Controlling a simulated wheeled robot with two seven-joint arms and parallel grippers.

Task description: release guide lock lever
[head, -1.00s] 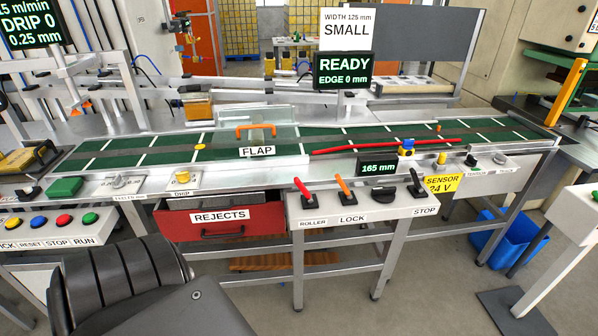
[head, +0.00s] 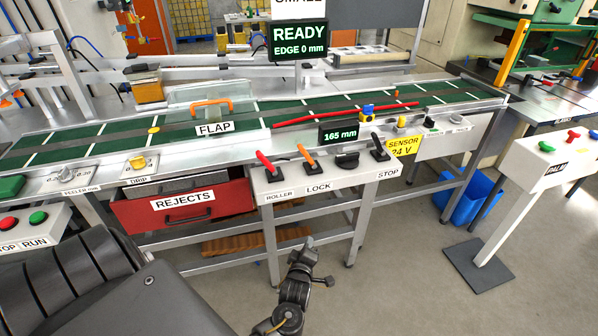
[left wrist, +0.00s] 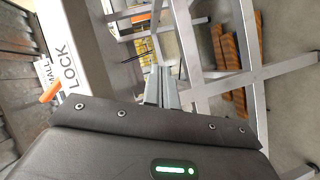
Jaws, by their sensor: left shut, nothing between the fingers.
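The orange lock lever (head: 303,157) stands tilted on the white control shelf, behind the LOCK label (head: 318,187). An orange handle end, likely this lever, shows in the left wrist view (left wrist: 50,92) at the left, beside the word LOCK. My left gripper (head: 304,250) is in front of and below the shelf, apart from the lever. Its fingers show shut and empty in the left wrist view (left wrist: 161,84). My right gripper is not in view.
A red roller lever (head: 265,160) stands left of the orange one; a black knob (head: 347,161) and black stop lever (head: 379,147) stand right. The red REJECTS drawer (head: 160,216) is at the left. A red bar (head: 345,113) lies along the green conveyor.

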